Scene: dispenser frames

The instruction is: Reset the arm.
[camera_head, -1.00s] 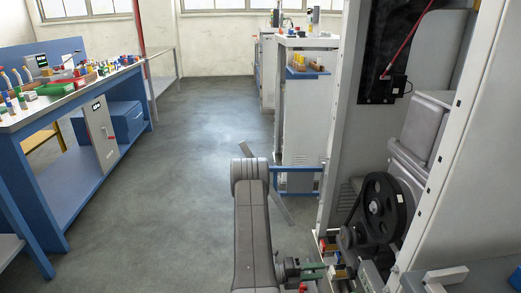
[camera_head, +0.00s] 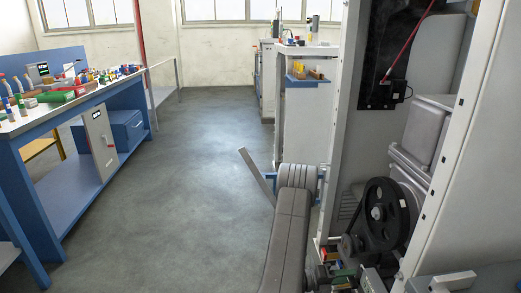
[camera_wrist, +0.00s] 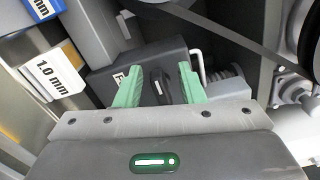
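My gripper (camera_wrist: 160,88) shows in the wrist view with its two green fingers apart. A dark upright part (camera_wrist: 160,86) shows between the fingers, with gaps visible on both sides; I cannot tell how far beyond the fingertips it lies. In the head view my grey arm (camera_head: 290,225) reaches forward from the bottom edge, left of the open machine cabinet (camera_head: 340,130). I cannot clearly make out the gripper there among the small parts low by the cabinet.
In the wrist view, a label reading 1.0 mm (camera_wrist: 52,76) and a blue label (camera_wrist: 42,8) are at left. A black pulley wheel (camera_head: 380,213) is inside the cabinet. A blue workbench (camera_head: 75,165) stands at left. The grey floor (camera_head: 190,180) between is clear.

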